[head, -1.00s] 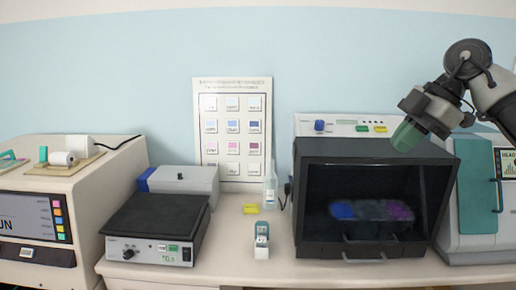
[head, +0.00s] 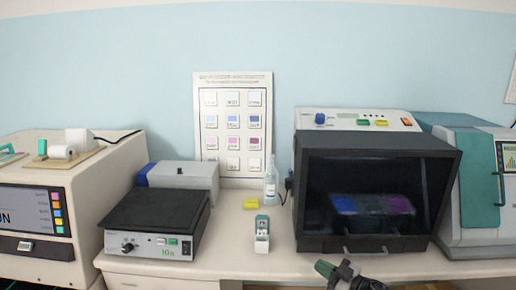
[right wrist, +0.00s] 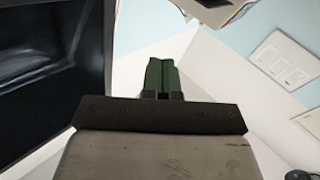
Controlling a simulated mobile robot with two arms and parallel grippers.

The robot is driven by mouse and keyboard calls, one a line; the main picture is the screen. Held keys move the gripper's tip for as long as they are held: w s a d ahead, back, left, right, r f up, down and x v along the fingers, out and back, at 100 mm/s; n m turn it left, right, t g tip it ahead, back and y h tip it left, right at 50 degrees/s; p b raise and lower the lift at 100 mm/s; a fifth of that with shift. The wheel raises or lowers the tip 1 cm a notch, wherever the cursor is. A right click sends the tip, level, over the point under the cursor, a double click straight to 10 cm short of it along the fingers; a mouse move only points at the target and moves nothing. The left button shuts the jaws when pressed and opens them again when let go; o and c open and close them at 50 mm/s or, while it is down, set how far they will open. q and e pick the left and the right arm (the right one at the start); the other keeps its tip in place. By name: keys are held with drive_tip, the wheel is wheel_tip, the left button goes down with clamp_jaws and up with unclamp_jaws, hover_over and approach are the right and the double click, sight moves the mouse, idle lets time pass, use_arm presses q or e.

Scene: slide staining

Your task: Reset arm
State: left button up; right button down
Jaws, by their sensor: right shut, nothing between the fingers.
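My right gripper (head: 324,268) shows at the bottom of the head view, in front of the bench edge and below the dark chamber. Its green fingers are closed together with nothing between them, as the right wrist view (right wrist: 162,75) also shows. My left gripper is in neither view.
A dark-fronted chamber (head: 315,160) holding blue and purple items stands behind my right gripper. A teal-fronted machine (head: 480,180) stands at right.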

drive_tip(key=s+d+f+m+g+h, duration=0.1)
drive_tip(key=s+d+f+m+h, duration=0.2)
drive_tip(key=s+f, duration=0.6)
drive_tip(key=s+d+f+m+h+b, duration=0.15)
drive_tip(key=s+f+h, duration=0.3)
drive_tip(key=f, duration=0.95)
drive_tip(key=s+d+f+m+g+h, duration=0.1)
drive_tip(key=s+f+m+h, duration=0.3)
drive_tip(key=s+f, duration=0.5)
drive_tip(key=s+f+g, duration=0.3)
drive_tip(key=s+f, duration=0.2)
drive_tip(key=s, duration=0.7)
drive_tip(key=s+f+g+h, duration=0.1)
drive_tip(key=s+f+g, duration=0.2)
drive_tip(key=s, duration=0.9)
drive_tip(key=s+f+m+g+h, duration=0.1)
drive_tip(key=s+f+g, duration=0.2)
drive_tip(key=s+f, duration=0.6)
drive_tip(key=s, duration=0.4)
drive_tip(key=shift+a+f+b, duration=0.2)
drive_tip(key=shift+b, duration=0.15)
